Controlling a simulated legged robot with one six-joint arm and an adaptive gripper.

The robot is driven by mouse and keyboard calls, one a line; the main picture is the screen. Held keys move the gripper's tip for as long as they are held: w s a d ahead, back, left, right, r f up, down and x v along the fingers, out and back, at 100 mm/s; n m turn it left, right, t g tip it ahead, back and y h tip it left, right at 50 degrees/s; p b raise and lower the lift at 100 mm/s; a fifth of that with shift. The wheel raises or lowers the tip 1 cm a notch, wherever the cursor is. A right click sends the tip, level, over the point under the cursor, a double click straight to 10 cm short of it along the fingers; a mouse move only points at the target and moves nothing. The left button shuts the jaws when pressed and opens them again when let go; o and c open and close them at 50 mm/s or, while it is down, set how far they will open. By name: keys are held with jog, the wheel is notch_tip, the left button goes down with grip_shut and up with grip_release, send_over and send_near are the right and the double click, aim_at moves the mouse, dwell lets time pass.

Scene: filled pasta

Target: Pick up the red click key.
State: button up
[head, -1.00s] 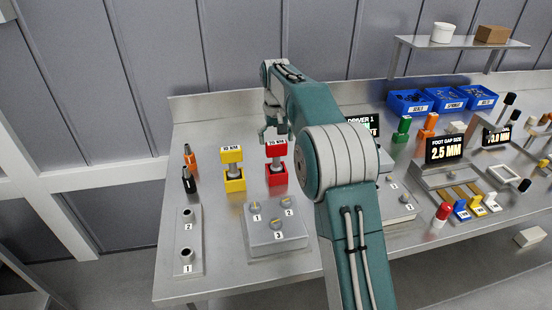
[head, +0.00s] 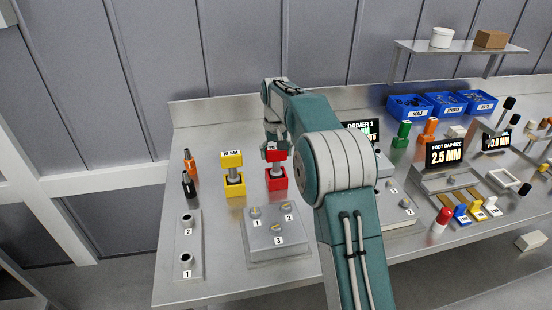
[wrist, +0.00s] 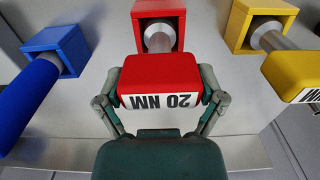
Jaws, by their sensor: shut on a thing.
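The red click key (head: 277,155) stands upright in its red holder (head: 277,181) on the metal bench. In the wrist view its red head (wrist: 168,80) carries a white "20 NM" label, and its metal shaft (wrist: 158,38) runs into the red holder (wrist: 150,9). My gripper (head: 275,150) is at the key's head from above. In the wrist view my gripper (wrist: 163,98) has one finger on each side of the head, shut on it. The lower end of the shaft is hidden in the holder.
A yellow "10 NM" key (head: 232,159) stands in a yellow holder just left. A blue key (wrist: 30,98) in a blue holder (wrist: 57,48) is on the other side. Blue bins (head: 445,103) stand back right.

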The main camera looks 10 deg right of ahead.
notch_tip(320, 180, up, 10)
dwell(0.4)
jog(key=shift+a, duration=0.1)
jog(key=s+a+r+n, duration=0.1)
jog(key=s+a+n, duration=0.2)
jog(key=s, duration=0.5)
jog(key=s+a+r+n, duration=0.2)
jog(key=s+a+n, duration=0.1)
jog(key=s+a, duration=0.3)
jog(key=shift+s, duration=1)
jog(key=shift+f, duration=2.65)
jog(key=shift+d+f, duration=0.1)
jog(key=shift+f, duration=0.7)
